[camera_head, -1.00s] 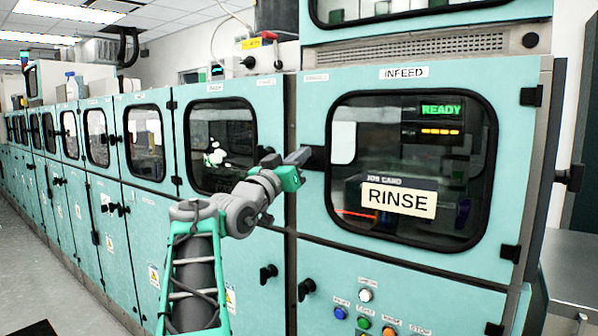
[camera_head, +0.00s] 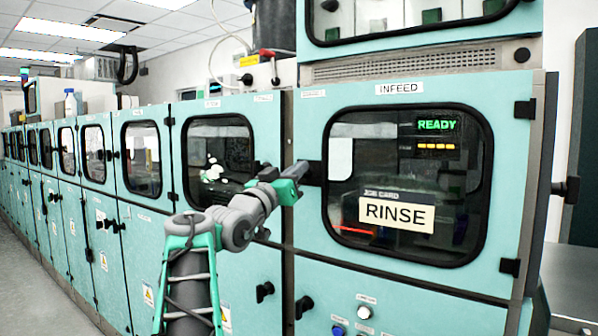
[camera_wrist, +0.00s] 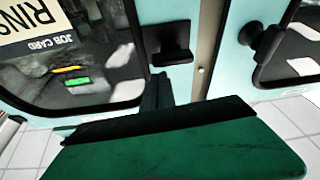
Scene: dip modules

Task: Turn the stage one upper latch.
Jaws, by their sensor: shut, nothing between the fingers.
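The stage one upper door is the teal door left of the infeed door, with a dark window (camera_head: 218,160). Its black latch (camera_head: 263,168) shows partly behind my arm near the door's right edge. In the wrist view, which is turned over, this latch (camera_wrist: 264,40) is a black knob at the upper right. My gripper (camera_head: 299,170) is shut and empty, in front of the seam between the two doors. In the wrist view its dark fingers (camera_wrist: 157,92) point toward the seam, closer to the infeed latch (camera_wrist: 172,45) than to the stage one latch. Contact cannot be told.
The infeed door carries a RINSE card (camera_head: 396,214) and a black latch (camera_head: 313,173) right beside my gripper. Lower door latches (camera_head: 264,291) and panel buttons (camera_head: 363,312) sit below. A row of teal cabinets runs away left; the floor (camera_head: 55,285) there is clear.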

